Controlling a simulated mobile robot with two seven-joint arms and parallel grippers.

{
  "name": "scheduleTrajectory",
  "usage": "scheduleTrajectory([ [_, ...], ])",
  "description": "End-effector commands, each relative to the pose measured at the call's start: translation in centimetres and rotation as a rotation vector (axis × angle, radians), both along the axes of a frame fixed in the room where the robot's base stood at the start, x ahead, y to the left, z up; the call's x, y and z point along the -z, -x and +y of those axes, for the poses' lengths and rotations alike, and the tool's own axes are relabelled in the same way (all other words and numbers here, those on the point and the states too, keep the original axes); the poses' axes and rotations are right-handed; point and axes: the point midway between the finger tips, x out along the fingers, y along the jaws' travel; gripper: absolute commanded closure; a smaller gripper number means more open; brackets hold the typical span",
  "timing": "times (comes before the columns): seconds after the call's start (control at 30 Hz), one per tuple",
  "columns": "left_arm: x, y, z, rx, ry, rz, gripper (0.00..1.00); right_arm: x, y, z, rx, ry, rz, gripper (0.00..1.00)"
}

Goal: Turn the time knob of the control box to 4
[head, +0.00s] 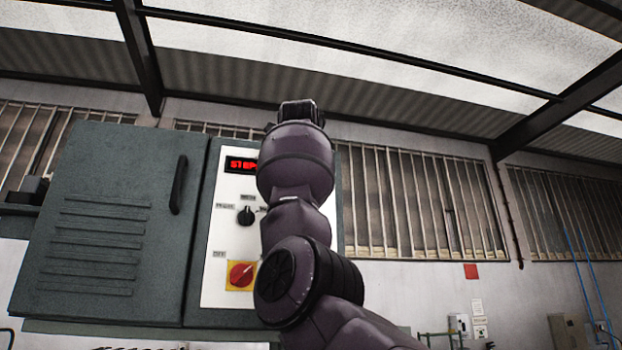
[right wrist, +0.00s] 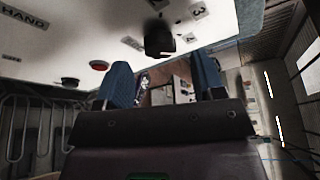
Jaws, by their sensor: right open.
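The control box (head: 120,230) is a grey-green cabinet with a white panel (head: 222,245) at the left of the head view. In the right wrist view a black knob (right wrist: 158,38) stands out from the white panel, with small number labels around it. It looks like the time knob; its pointer direction cannot be made out. My right gripper (right wrist: 163,78) is open, its two blue fingertips apart just below the knob in that view, with nothing between them. In the head view my right arm hides the right part of the panel, including this knob. My left gripper is not in view.
The panel also carries a red display (head: 241,165), a black selector (head: 246,215) and a red switch on a yellow plate (head: 241,275). The right wrist view shows a red button (right wrist: 100,65) and a HAND label (right wrist: 25,18). The cabinet door has a dark handle (head: 179,184).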

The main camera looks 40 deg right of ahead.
Motion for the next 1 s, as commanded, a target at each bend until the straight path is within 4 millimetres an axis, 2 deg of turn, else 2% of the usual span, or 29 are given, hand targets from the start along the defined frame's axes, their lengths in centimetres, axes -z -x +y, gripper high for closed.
scheduleTrajectory([
  [0.2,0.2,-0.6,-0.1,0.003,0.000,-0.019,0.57,-0.6,2.6,3.2,-0.002,0.001,-0.002,0.37],
  [0.4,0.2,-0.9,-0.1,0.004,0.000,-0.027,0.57,-1.0,4.2,4.9,-0.001,0.001,0.000,0.37],
  [0.6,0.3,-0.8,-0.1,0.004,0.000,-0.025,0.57,-1.1,4.7,5.6,-0.001,0.001,0.002,0.37],
  [1.0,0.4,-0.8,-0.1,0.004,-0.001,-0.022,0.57,-1.2,4.7,5.5,-0.001,0.000,0.001,0.37],
])
